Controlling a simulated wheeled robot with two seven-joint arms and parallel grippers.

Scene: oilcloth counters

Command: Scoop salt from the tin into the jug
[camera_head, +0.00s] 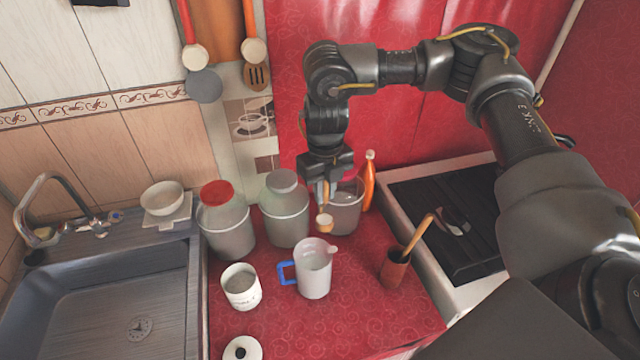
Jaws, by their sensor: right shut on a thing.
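The white tin (241,298) with dark lettering stands open on the red counter, with pale grey contents inside. The jug (314,279), pale grey with a blue handle on its left and a spout at right, stands upright to the tin's right. My right gripper (323,190) points down behind the jug and is shut on a small scoop (325,222). The scoop hangs above and behind the jug's rim, apart from it. I cannot tell whether the scoop holds salt. My left gripper is out of view.
A lid (242,348) lies at the front edge. A red-lidded jar (227,232), a grey-lidded jar (286,222), a grey container (346,212) and an orange bottle (369,182) stand behind. A brown cup (394,270) with a wooden utensil stands right. The sink (100,285) is left.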

